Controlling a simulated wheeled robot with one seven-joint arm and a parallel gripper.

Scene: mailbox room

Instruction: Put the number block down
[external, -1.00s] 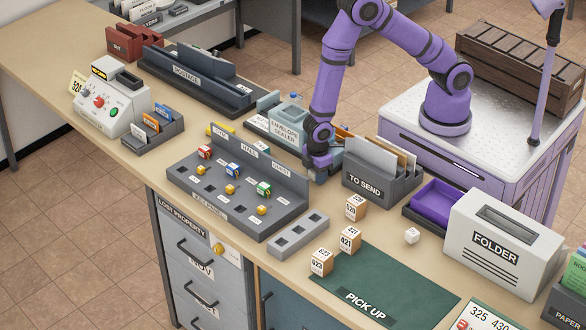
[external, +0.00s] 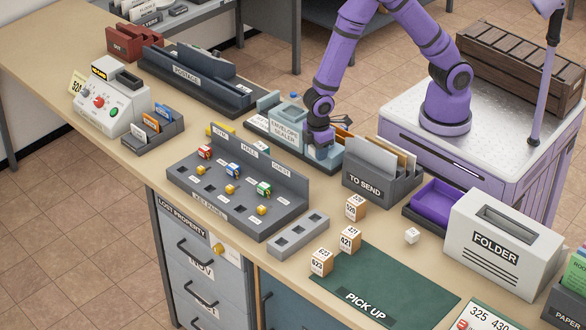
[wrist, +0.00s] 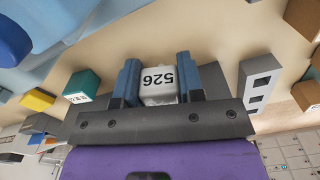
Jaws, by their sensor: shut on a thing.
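The number block (wrist: 159,86) is white and marked 526, upside down in the wrist view. My gripper (wrist: 158,82) is shut on it, with one blue finger on each side. In the external view my gripper (external: 322,150) is behind the key panel (external: 228,205), beside the envelope sealer (external: 284,132). The block is hidden there.
The to-send holder (external: 382,182) stands just right of my gripper. Wooden number blocks (external: 349,239) stand by the green pick-up mat (external: 400,290). A small grey holder with square sockets (external: 298,236) is near them. A white cube (external: 412,235) lies on open desk.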

